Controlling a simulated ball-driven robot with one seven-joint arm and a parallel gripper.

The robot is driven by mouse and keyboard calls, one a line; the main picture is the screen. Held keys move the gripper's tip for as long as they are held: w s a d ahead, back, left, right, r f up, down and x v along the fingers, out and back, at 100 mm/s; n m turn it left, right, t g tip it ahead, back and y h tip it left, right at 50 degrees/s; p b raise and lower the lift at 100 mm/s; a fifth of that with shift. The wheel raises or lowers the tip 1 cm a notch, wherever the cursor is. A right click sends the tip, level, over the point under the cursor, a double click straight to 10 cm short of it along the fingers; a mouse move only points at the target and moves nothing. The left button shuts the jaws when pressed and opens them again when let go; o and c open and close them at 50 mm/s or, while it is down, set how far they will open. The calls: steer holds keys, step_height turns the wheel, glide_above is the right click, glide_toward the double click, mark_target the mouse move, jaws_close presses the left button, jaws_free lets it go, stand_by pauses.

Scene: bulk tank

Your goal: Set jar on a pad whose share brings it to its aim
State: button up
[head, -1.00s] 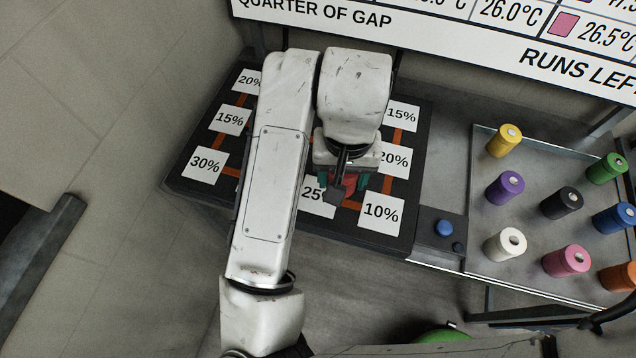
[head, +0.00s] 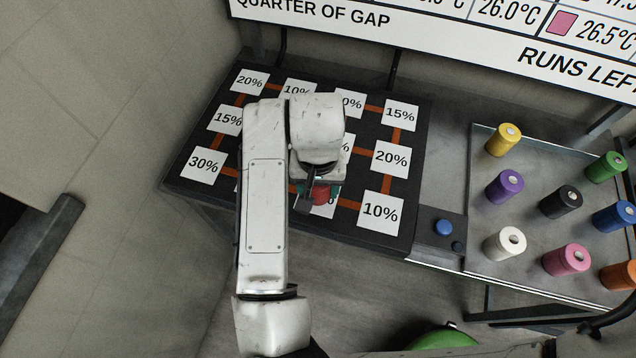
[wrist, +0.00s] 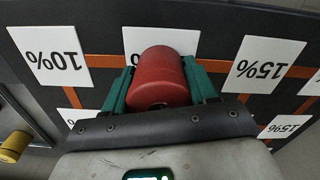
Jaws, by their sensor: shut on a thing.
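A red jar (wrist: 158,76) is held between the green fingers of my gripper (wrist: 158,88) in the wrist view. In the head view the jar (head: 321,196) shows just below my gripper (head: 318,188). It is over or in front of a mostly covered white pad (wrist: 160,38) in the front row; I cannot tell whether it touches. Beside it are a 10% pad (head: 380,213) and, in the wrist view, a 15% pad (wrist: 266,62). Other pads include 20% (head: 391,159), 15% (head: 401,115) and 30% (head: 202,165). My arm hides some pads.
A grey tray (head: 484,262) at the right holds several coloured jars, among them a yellow jar (head: 503,140) and a pink jar (head: 567,258). A blue button (head: 444,227) is between pads and tray. A sign board (head: 450,37) stands behind, partly cut off.

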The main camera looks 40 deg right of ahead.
steer(key=shift+f, duration=0.25)
steer(key=o, duration=1.1)
steer(key=shift+r, duration=0.1)
step_height(320, 180, up, 12)
steer(key=shift+r+p, duration=0.2)
steer(key=shift+p, duration=0.2)
